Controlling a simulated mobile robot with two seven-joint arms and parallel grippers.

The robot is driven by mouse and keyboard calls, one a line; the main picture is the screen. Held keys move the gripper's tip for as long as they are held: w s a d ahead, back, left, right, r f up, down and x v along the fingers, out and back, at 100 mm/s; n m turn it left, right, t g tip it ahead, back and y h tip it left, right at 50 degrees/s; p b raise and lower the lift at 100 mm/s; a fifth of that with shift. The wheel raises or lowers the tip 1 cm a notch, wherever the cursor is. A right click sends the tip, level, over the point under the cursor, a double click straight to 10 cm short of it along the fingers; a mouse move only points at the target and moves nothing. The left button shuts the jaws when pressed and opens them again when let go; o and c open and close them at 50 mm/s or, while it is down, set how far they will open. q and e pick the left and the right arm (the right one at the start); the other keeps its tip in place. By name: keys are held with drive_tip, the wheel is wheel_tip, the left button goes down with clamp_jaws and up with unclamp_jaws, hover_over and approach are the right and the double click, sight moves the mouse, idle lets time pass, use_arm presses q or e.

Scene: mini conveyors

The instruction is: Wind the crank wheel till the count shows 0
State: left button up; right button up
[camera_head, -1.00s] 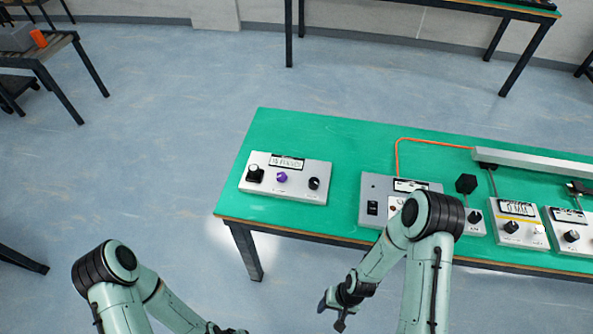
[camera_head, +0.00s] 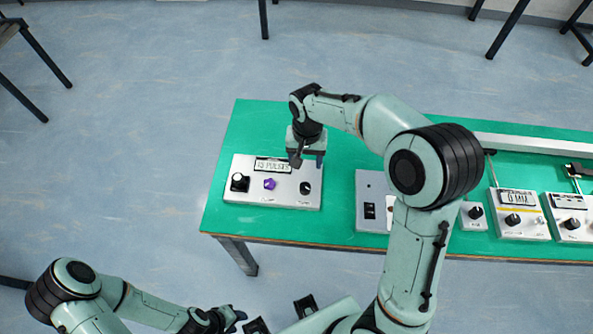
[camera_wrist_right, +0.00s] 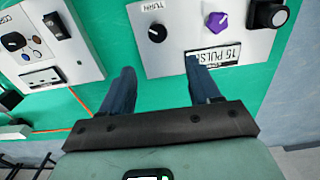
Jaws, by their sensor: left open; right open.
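The light grey panel (camera_head: 270,200) on the green table carries a display (camera_head: 273,165), a black knob with a white pointer (camera_head: 305,188), a purple knob (camera_head: 270,184) and a black control (camera_head: 239,182). The right wrist view shows the display (camera_wrist_right: 210,55) reading what looks like 15 PULSES, and the pointer knob (camera_wrist_right: 157,32) labelled TURN. I cannot tell which control is the crank wheel. My right gripper (camera_head: 308,160) is open and empty above the panel's back edge, its fingers (camera_wrist_right: 158,70) spread just behind the TURN knob. My left gripper (camera_head: 236,316) is low, off the table.
A second grey panel (camera_head: 371,187) stands to the right, partly hidden by my right arm. Further panels (camera_head: 520,228) and a long rail (camera_head: 535,145) are at the right. An orange cable (camera_wrist_right: 80,103) lies on the table. The table's left end is clear.

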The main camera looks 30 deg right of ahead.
sight(305, 186)
drive_tip(key=f, duration=0.8)
drive_tip(key=s+f+b, duration=0.1)
drive_tip(key=f, duration=0.2)
drive_tip(key=shift+f, duration=0.4)
drive_tip(key=shift+w+f, duration=0.1)
drive_tip(key=shift+f, duration=0.6)
drive_tip(key=c, duration=1)
